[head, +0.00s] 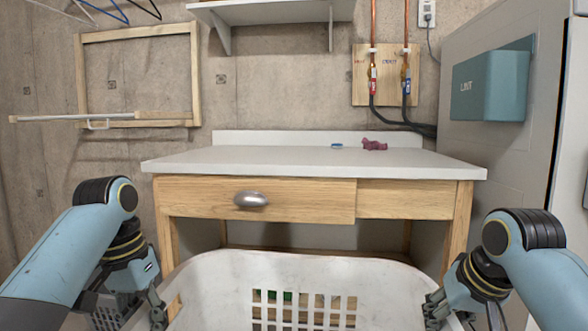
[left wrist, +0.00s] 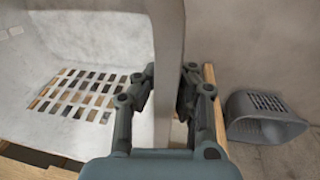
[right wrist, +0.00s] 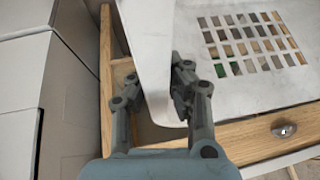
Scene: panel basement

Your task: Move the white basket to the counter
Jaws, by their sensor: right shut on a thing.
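The white basket (head: 205,285) is large, with slotted holes, and hangs between my two arms in front of the counter (head: 300,160). Its near part is cut off by the head view's lower edge. My left gripper (head: 158,310) has its fingers on both sides of the basket's left wall, which also shows in the left wrist view (left wrist: 168,60); whether they press on it is unclear. My right gripper (head: 436,308) is shut on the right wall, also visible in the right wrist view (right wrist: 150,50). The counter is white-topped with a wooden drawer front.
A pink cloth-like thing (head: 374,145) and a small blue item (head: 337,146) lie at the counter's back; its front is clear. A grey basket (left wrist: 265,125) is on the floor at left. A tall grey cabinet (head: 495,140) stands right. A shelf (head: 270,12) hangs above.

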